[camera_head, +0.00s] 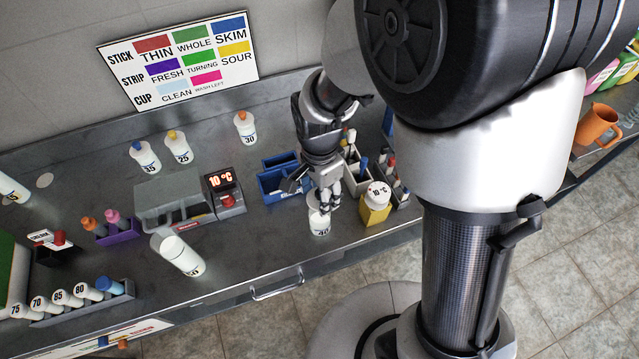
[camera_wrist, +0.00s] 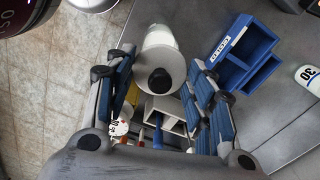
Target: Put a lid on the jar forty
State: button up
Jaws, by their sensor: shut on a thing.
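A white jar labelled 40 (camera_head: 319,225) stands upright near the bench's front edge. It also shows in the wrist view (camera_wrist: 160,38), partly covered by a grey round lid with a dark knob (camera_wrist: 161,72). My gripper (camera_head: 324,198) points down just above the jar. In the wrist view its blue-padded fingers (camera_wrist: 162,75) are on both sides of the lid, and it is shut on the lid. The lid overlaps the jar's mouth in the wrist view. I cannot tell whether it touches the rim.
A blue divided box (camera_head: 268,184) stands left of my gripper. A yellow container (camera_head: 375,205) reading 10 °C stands close on the right. A large white cylinder (camera_head: 180,256) and a red-digit display unit (camera_head: 225,190) are further left. Bare bench lies between the cylinder and jar forty.

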jog(key=shift+f, duration=0.15)
notch_tip(320, 180, down, 6)
jog(key=b, duration=0.5)
jog(key=shift+f, duration=0.15)
dwell(0.6)
jog(key=o, duration=1)
jog(key=shift+c, duration=0.2)
notch_tip(320, 180, up, 12)
jog(key=shift+r, duration=0.1)
